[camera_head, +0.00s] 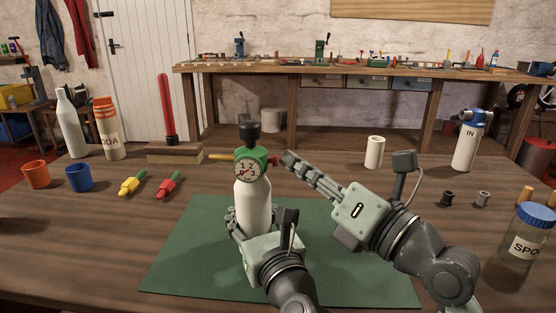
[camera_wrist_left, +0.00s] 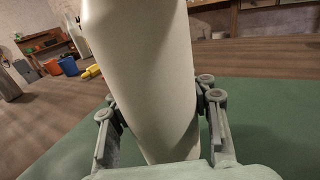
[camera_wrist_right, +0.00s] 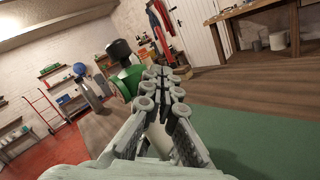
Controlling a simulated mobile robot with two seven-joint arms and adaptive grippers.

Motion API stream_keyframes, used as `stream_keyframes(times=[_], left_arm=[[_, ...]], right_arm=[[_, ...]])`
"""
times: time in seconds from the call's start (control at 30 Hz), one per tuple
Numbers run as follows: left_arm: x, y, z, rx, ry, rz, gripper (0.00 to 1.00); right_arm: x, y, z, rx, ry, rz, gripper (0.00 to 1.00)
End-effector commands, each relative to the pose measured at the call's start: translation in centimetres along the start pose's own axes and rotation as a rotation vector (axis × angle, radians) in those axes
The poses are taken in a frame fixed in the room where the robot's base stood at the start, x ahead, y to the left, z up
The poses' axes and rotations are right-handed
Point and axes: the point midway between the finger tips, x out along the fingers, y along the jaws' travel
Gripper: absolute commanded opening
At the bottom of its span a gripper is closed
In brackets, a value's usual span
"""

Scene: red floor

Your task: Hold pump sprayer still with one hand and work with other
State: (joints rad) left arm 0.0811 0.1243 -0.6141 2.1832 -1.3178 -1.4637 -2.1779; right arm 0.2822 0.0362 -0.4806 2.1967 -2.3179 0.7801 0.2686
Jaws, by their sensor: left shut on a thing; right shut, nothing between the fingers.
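The pump sprayer (camera_head: 254,205) stands upright on a green mat (camera_head: 350,270). It has a white bottle, a green head (camera_head: 262,157) with a dial (camera_head: 245,169), a black knob (camera_head: 249,132) on top and a yellow rod to the left. My left gripper (camera_head: 236,225) is shut around the lower bottle; the white body fills the left wrist view (camera_wrist_left: 145,70). My right gripper (camera_head: 287,158) is shut and empty, its fingertips beside the right side of the green head, near a small red part. Whether they touch is unclear. The right wrist view shows the green head (camera_wrist_right: 128,82) just past the fingertips.
Orange (camera_head: 36,175) and blue (camera_head: 79,178) cups, a yellow (camera_head: 132,184) and a red (camera_head: 169,184) nozzle-like piece lie left. A white cylinder (camera_head: 374,152), small fittings (camera_head: 447,198) and a jar (camera_head: 526,240) are right.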

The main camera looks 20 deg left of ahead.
Motion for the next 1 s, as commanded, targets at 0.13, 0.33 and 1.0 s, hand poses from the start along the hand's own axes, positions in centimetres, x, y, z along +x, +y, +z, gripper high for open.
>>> stream_keyframes(times=[0.13, 0.33, 1.0], left_arm=[[0.0, -0.1, -0.1, 0.0, 0.001, -0.002, 0.0], [0.0, 0.0, -0.1, 0.0, 0.001, -0.001, 0.0], [0.0, 0.0, -0.1, -0.001, 0.002, -0.001, 0.0]], right_arm=[[-0.6, -0.4, 0.5, -0.001, 0.0, -0.001, 0.0], [-0.8, -0.5, 0.6, 0.0, -0.001, 0.0, 0.0], [-3.9, -2.8, 2.8, -0.002, -0.001, -0.002, 0.0]])
